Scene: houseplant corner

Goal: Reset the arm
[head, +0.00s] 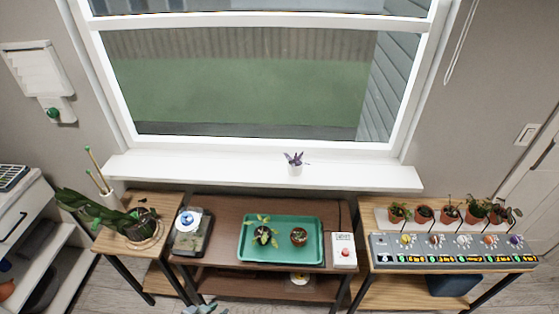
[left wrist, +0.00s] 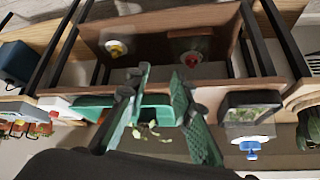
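My left gripper (head: 205,308) only just shows at the bottom edge of the head view, in front of the brown table. In the left wrist view, which looks upside down, its two green fingers (left wrist: 160,85) stand apart with nothing between them. The green tray (head: 246,257) lies beyond it on the brown table (head: 222,208), and part of the tray shows behind the fingers. On the tray are a leafy potted plant (head: 263,235) and a small brown pot (head: 299,237). My right gripper is in neither view.
A clear container with a blue-and-white top (head: 189,220) stands left of the tray. A white box with a red button (head: 344,250) stands to its right. A grey control panel (head: 452,250) and several potted plants fill the right table. A purple plant (head: 295,163) sits on the windowsill.

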